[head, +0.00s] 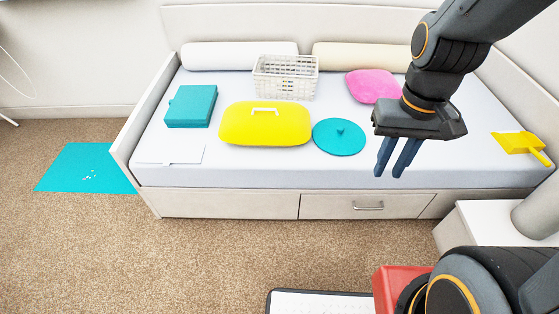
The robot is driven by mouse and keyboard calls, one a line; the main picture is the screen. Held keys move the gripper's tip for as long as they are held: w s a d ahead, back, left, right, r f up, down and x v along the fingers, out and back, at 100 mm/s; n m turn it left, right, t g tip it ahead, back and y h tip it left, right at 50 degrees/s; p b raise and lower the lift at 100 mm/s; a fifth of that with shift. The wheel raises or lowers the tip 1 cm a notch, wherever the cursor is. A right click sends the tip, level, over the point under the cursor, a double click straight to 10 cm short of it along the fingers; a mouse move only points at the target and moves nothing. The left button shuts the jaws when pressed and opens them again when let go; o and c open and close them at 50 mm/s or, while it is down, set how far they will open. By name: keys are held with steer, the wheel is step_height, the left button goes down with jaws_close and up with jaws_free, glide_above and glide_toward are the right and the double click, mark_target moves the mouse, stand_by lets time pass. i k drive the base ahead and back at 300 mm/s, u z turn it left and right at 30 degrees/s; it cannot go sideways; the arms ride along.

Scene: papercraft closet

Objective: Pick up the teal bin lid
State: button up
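My gripper (388,174) is to the right of the lid in the head view and points down, near the bed's front edge. Its two dark blue fingers stand apart with a gap between them, and nothing shows between them. The fingers look clear of the lid. Their exact height over the bed is hard to tell.
Near the lid are the yellow box (265,124), a white basket (286,78) and a pink cushion (372,86). A teal box (191,106) is at left, a yellow dustpan (520,143) at right. A white side table (485,222) stands at front right. Carpet (200,260) is open at front left.

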mark_target(339, 137)
steer(key=z, duration=0.25)
steer(key=i, duration=0.8)
steer(key=u, duration=0.35)
steer(key=k, duration=0.5)
steer(key=u, duration=0.75)
steer(key=i, duration=0.9)
steer(key=z, duration=0.7)
